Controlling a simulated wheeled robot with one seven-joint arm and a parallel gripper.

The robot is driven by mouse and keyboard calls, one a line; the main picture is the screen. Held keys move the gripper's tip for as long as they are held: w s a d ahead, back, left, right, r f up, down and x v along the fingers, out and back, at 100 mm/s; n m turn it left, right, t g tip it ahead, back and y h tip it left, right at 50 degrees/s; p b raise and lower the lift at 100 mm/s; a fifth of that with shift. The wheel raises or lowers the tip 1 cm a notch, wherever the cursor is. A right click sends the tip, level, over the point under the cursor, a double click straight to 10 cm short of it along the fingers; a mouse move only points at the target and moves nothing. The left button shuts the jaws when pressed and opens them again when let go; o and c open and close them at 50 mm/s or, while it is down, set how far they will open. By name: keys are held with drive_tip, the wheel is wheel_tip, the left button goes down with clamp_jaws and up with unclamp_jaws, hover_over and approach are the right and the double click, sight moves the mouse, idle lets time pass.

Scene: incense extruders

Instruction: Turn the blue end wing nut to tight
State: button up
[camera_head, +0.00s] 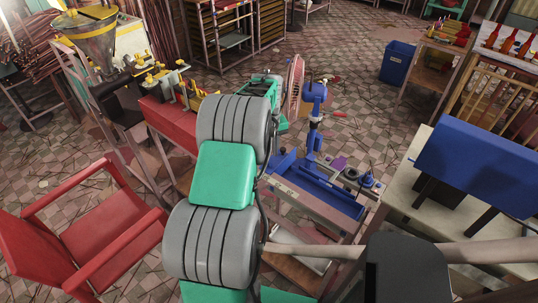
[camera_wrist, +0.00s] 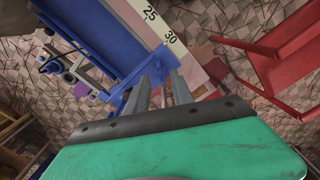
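In the wrist view my gripper (camera_wrist: 160,84) points down toward a blue machine (camera_wrist: 115,38), its two grey fingers apart with a gap between them. A blue bar (camera_wrist: 137,80) of the machine runs diagonally close to the fingertips. I cannot tell whether it touches them or lies below. I cannot make out the blue end wing nut for certain; the fingers may hide it. In the head view the blue machine (camera_head: 318,192) has a long trough and an upright blue post. My arm hides part of it, and my fingers cannot be made out there.
A red chair (camera_head: 105,225) stands at the left, and it also shows in the wrist view (camera_wrist: 292,50). A pale table (camera_head: 415,185) with a blue box-like object (camera_head: 482,165) is at the right. A blue bin (camera_head: 397,62) stands behind. Patterned floor (camera_head: 355,75) is open beyond the machine.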

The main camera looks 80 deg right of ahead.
sight(269, 159)
wheel_tip(269, 159, down, 3)
drive_tip(key=shift+f+p, duration=0.2)
drive_tip(key=shift+p, duration=0.1)
clamp_jaws()
idle(0.5)
